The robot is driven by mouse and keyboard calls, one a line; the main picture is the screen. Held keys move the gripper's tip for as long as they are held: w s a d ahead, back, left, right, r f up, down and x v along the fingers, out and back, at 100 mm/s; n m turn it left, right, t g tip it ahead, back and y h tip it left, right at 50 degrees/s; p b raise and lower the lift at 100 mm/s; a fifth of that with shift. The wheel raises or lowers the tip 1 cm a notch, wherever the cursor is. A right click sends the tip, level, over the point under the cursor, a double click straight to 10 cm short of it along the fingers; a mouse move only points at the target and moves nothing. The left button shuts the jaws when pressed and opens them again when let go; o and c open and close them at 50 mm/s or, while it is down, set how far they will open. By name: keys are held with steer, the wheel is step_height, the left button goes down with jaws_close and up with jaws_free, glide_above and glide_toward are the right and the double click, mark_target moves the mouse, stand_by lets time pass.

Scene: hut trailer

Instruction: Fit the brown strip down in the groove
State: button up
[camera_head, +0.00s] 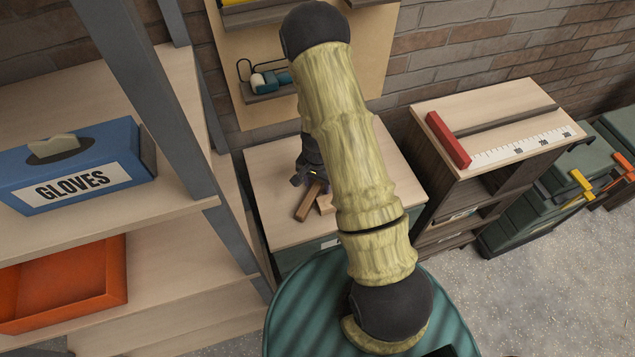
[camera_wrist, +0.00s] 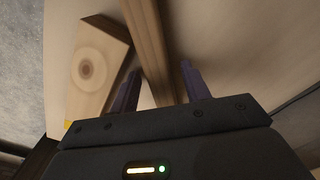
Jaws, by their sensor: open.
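The brown strip (camera_head: 308,202) lies on the light wooden top of the low cabinet (camera_head: 280,225) in the middle. In the wrist view the strip (camera_wrist: 148,35) runs between the two fingers of my gripper (camera_wrist: 160,88), with gaps beside it. My gripper (camera_head: 310,182) is open over the far end of the strip, pointing down, and partly hidden by my arm in the head view. A long dark line (camera_head: 508,120), which looks like the groove, crosses the top of the right cabinet (camera_head: 500,97). I see nothing in it.
A pale wooden block (camera_head: 325,204) lies close beside the strip; it shows in the wrist view (camera_wrist: 95,62) too. A red bar (camera_head: 448,139) and white ruler (camera_head: 520,145) lie near the dark line. Shelves with a gloves box (camera_head: 75,170) and orange tray (camera_head: 65,285) stand left.

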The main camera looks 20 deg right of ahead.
mark_target(317, 184)
step_height(317, 184, up, 12)
steer(key=shift+b, duration=0.3)
stand_by(0.6)
steer(key=s+a+r+n+t, duration=0.2)
steer(key=s+a+r+n, duration=0.1)
steer(key=s+r+n, duration=0.6)
step_height(317, 184, up, 5)
steer(key=shift+s+f+t, duration=0.15)
steer(key=shift+s+t, duration=0.15)
steer(key=shift+s, duration=0.95)
steer(key=shift+o, duration=0.4)
